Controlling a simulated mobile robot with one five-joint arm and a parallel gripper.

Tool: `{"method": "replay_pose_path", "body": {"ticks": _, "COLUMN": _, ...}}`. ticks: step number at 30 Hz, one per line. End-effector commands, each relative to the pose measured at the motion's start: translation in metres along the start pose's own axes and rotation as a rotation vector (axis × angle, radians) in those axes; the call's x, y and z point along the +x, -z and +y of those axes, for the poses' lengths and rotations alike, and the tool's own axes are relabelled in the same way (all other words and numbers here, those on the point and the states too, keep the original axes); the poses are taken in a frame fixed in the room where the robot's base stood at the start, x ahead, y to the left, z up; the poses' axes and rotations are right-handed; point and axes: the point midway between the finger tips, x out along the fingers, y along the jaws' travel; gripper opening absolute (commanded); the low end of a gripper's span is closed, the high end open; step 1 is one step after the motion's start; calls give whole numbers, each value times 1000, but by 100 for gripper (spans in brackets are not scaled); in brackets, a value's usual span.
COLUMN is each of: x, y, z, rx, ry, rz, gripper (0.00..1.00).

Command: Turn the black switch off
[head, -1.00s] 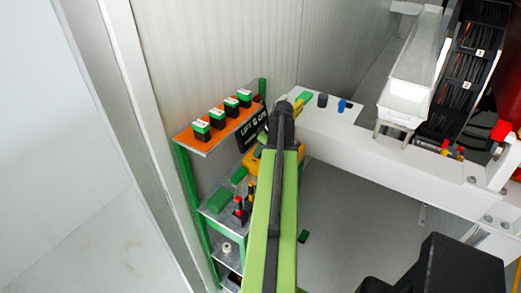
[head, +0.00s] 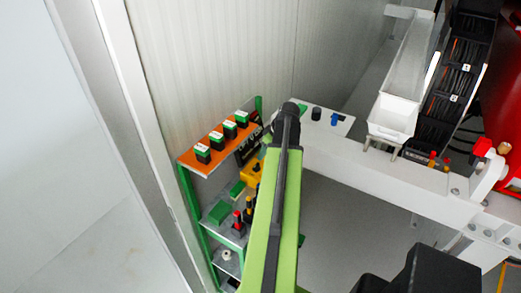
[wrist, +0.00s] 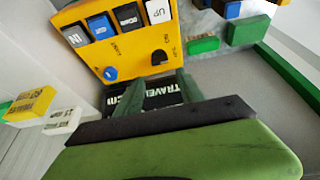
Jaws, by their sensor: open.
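A yellow control box (wrist: 130,40) fills the upper middle of the wrist view. A black switch (wrist: 159,57) sits on its face, with a blue knob (wrist: 110,73) to its left. My gripper (wrist: 160,78) is open; its two dark green fingers point at the box's lower edge, close to the black switch. I cannot tell whether they touch it. In the head view the yellow box (head: 252,172) shows partly on the shelf rack, and my arm hides the gripper. Another black knob (head: 316,113) stands on the white beam beside a blue one (head: 334,119).
An orange shelf (head: 190,162) carries several green-topped black boxes. Below it, a lower shelf holds a green block (head: 218,212) and red-topped items (head: 238,222). A wall stands behind the rack. The white beam (head: 400,178) runs to the right. Open floor (head: 345,225) lies below it.

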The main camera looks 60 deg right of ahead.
Motion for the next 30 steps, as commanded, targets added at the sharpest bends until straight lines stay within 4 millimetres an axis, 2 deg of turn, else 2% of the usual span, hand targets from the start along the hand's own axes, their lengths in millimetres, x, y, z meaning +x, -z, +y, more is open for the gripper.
{"method": "replay_pose_path", "body": {"ticks": 1, "x": -24, "y": 5, "z": -1, "rx": 1, "ry": 0, "rz": 0, "gripper": 45}}
{"method": "replay_pose_path", "body": {"ticks": 3, "x": -41, "y": 5, "z": -1, "rx": 1, "ry": 0, "rz": 0, "gripper": 45}}
{"method": "replay_pose_path", "body": {"ticks": 6, "x": -61, "y": 4, "z": 0, "rx": 0, "ry": 0, "rz": 0, "gripper": 45}}
{"method": "replay_pose_path", "body": {"ticks": 9, "x": -73, "y": 3, "z": 0, "rx": 0, "ry": 0, "rz": 0, "gripper": 45}}
{"method": "replay_pose_path", "body": {"ticks": 30, "x": -74, "y": 0, "z": 0, "rx": -1, "ry": 0, "rz": 0, "gripper": 45}}
